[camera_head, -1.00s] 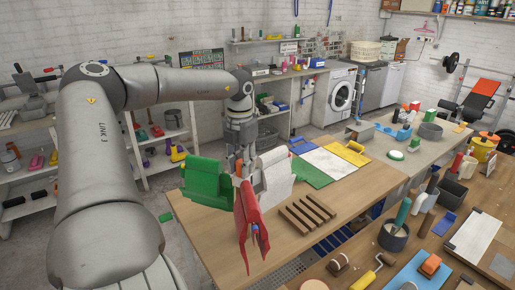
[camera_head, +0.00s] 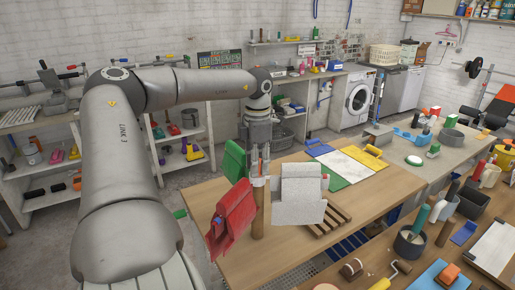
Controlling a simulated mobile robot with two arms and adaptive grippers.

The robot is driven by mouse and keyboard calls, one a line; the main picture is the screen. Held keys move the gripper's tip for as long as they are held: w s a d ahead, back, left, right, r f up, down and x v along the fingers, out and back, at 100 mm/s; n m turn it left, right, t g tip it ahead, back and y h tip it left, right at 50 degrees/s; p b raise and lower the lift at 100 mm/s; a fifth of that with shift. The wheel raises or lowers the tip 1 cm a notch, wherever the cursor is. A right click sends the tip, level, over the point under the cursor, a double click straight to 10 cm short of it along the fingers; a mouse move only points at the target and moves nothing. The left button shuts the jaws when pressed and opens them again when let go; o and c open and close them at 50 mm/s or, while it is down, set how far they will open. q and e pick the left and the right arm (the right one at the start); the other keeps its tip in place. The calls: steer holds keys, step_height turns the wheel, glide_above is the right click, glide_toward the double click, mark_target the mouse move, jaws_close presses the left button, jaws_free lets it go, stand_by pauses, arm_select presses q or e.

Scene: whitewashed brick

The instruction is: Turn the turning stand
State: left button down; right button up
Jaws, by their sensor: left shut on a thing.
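The turning stand has an upright wooden post (camera_head: 258,218) at the near left of the wooden table. A red cloth (camera_head: 231,215) hangs at its front left, a green cloth (camera_head: 235,160) at its back left, and a pale grey-white cloth (camera_head: 299,195) at its front right. My left gripper (camera_head: 259,174) points down at the top of the stand, between the cloths. It is shut on the upper part of the stand; the exact grip spot is partly hidden and small. My right gripper is not in view.
A slatted wooden rack (camera_head: 331,218) lies just right of the stand, partly behind the white cloth. A board with blue, yellow, green and white areas (camera_head: 352,168) lies farther back. A cluttered workbench stands at right.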

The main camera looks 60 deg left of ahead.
arm_select(q)
steer(key=shift+r, duration=0.15)
stand_by(0.3)
steer(key=c, duration=1.1)
jaws_free()
step_height(320, 180, up, 12)
